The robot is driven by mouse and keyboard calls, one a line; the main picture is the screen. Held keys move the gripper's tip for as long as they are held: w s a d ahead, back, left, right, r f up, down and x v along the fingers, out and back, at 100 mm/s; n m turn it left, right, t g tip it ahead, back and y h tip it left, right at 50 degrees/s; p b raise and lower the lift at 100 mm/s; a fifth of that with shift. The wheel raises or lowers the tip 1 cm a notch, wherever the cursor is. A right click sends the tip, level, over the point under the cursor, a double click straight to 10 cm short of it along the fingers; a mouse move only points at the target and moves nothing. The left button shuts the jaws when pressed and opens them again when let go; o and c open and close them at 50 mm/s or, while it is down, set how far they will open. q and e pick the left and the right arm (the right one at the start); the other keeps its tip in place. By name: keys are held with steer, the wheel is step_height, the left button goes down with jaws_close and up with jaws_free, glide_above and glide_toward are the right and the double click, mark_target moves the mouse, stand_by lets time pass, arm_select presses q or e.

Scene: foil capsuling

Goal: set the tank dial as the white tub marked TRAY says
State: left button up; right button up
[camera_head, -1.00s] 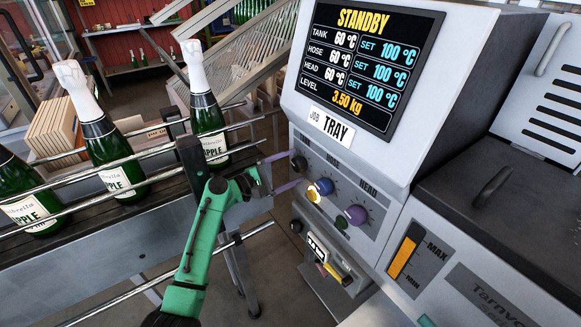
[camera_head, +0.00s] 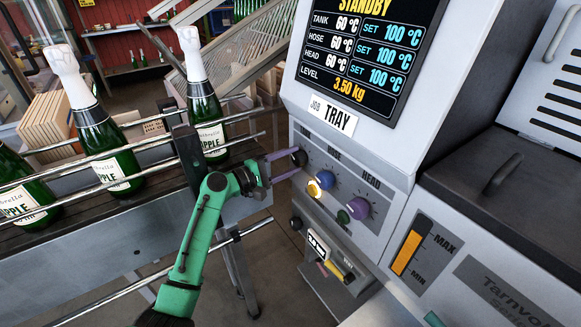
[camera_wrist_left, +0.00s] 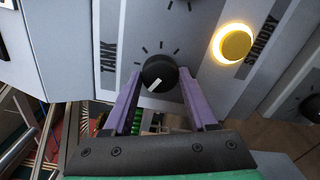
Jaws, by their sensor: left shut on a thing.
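The tank dial is a black knob (camera_head: 299,157) at the upper left of the machine's control panel. In the left wrist view the knob (camera_wrist_left: 158,72) has a white pointer mark aimed to the lower left, with tick marks around it and TANK printed to its left. My left gripper (camera_head: 291,163) has its two purple fingers on either side of the knob, shut on it. The screen (camera_head: 362,50) shows STANDBY, with TANK at 60 °C and set 100 °C. A label (camera_head: 331,115) below it reads JOB TRAY. No white tub is in view. My right gripper is not in view.
A conveyor rail (camera_head: 150,145) with green bottles (camera_head: 107,150) runs behind my left arm.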

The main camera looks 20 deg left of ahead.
arm_select(q)
steer(key=m+b, duration=0.8)
steer(key=shift+f, duration=0.3)
steer(key=m+b, duration=0.2)
steer(key=shift+m, duration=0.3)
steer(key=shift+r+m+b, duration=0.25)
steer(key=shift+m+b, duration=0.55)
steer(key=shift+m, duration=0.1)
steer(key=o, duration=1.4)
steer(key=shift+c, duration=0.2)
steer(key=shift+a, duration=0.1)
